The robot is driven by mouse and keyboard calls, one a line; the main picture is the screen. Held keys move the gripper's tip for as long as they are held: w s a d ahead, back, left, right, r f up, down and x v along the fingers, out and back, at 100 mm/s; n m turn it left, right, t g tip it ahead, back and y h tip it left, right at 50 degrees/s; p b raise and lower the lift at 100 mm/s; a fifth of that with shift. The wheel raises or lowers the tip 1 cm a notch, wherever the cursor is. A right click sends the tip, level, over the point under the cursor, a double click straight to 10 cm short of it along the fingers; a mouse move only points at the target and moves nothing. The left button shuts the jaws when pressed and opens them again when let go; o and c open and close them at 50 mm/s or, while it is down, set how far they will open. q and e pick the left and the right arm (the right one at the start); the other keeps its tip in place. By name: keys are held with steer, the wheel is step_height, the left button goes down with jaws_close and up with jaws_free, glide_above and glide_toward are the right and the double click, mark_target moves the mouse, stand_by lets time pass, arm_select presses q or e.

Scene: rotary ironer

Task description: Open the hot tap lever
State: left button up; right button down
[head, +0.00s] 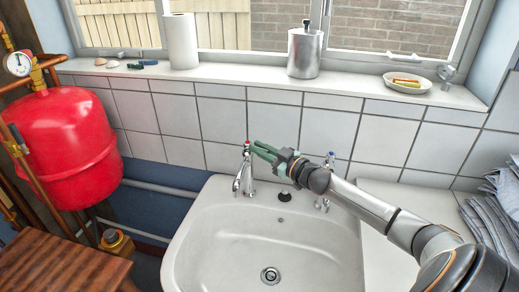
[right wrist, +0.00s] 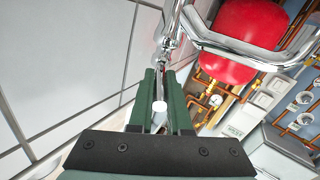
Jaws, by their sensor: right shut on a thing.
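The hot tap (head: 243,172) is a chrome pillar tap with a red mark on top, at the back left of the white sink. My right gripper (head: 258,150) reaches it from the right at the height of its top. In the right wrist view its green fingers (right wrist: 160,90) are shut on the hot tap lever (right wrist: 159,108), whose pale rounded end shows between them. The chrome tap body (right wrist: 172,35) lies beyond the fingertips. The fingers hide much of the lever in the head view. My left gripper is not in view.
The cold tap (head: 329,162), with a blue mark, stands at the back right of the sink (head: 190,240), close beneath my right arm. A black plug (head: 283,197) sits between the taps. The tiled wall (head: 225,115) is close behind. A red tank (head: 68,145) stands left.

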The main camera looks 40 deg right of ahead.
steer(key=c, duration=0.9)
jaws_free()
steer(key=shift+o, duration=0.2)
step_height(320, 180, up, 3)
steer(key=shift+f, duration=0.2)
steer(key=s+a+r+p, duration=0.1)
steer(key=s+a+r, duration=0.7)
steer(key=s+r, duration=0.2)
steer(key=shift+s+a+r, duration=0.2)
steer(key=shift+s, duration=0.4)
